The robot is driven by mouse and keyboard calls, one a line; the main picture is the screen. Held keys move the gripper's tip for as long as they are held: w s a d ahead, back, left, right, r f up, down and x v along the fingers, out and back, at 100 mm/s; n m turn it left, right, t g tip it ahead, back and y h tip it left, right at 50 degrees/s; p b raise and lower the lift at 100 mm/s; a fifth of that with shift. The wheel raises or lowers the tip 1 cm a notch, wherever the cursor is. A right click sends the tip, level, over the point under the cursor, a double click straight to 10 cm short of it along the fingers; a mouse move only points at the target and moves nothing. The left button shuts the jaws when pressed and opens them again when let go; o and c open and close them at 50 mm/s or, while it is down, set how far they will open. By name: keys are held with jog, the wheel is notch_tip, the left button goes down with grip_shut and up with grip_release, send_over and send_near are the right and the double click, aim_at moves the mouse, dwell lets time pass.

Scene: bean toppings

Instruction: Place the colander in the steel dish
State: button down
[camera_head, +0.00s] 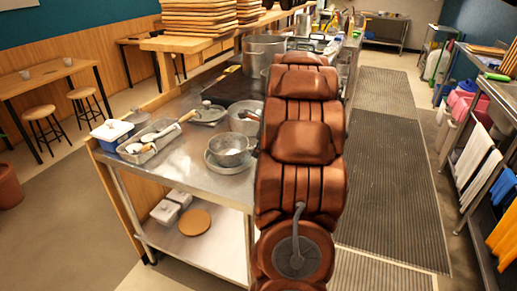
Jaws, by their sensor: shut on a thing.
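A grey metal bowl that looks like the colander (231,145) is on the steel table, just left of my arm. It appears upright and sits in or over a wider, shallow steel dish (222,171), whose rim shows below it. Whether it rests fully on the dish's bottom cannot be told. My copper-coloured arm fills the middle of the view and covers the right edge of both. My gripper is not visible; it may be hidden behind the arm.
A tray with utensils (143,151) and a blue-white container (111,131) are at the table's left. A large pot (262,51) stands farther back. The table's front-left is clear.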

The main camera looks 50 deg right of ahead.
jog(key=c, duration=1)
grip_release()
jog(key=b+v, duration=0.1)
jog(key=v, duration=1.1)
